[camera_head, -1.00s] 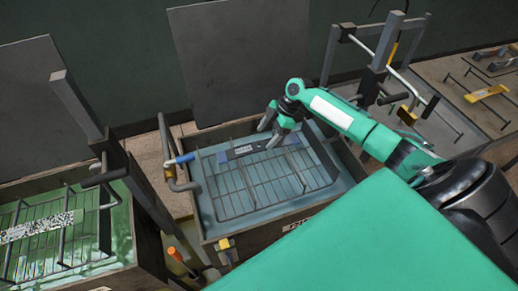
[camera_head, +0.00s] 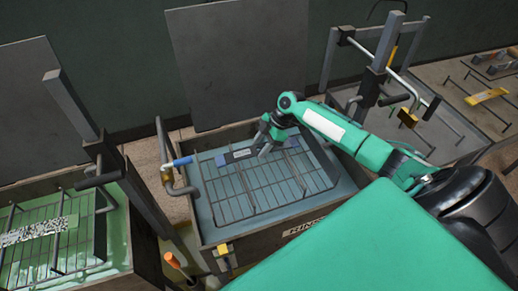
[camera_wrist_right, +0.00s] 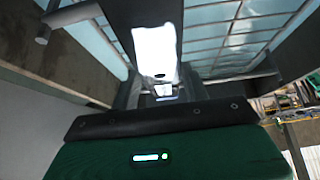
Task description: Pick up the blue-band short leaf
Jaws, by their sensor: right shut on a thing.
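The blue-band short leaf (camera_head: 241,155) is a dark grey bar with a blue band near its left end and a pale label. It is at the back of the wire rack (camera_head: 240,195) in the middle tank, in the head view. My right gripper (camera_head: 261,148) reaches down from the right and is shut on the leaf near its middle, partly hiding it. I cannot tell whether the leaf is clear of the rack. In the right wrist view, a glaring white patch hides detail between the dark jaw parts. My left gripper is not in view.
The middle tank (camera_head: 285,230) holds bluish liquid. A blue-gripped bent handle (camera_head: 180,162) stands at its left edge. A green tank (camera_head: 100,262) with a rack is at left. Posts with crank handles stand at left and right. A yellow-banded leaf (camera_head: 487,96) lies far right.

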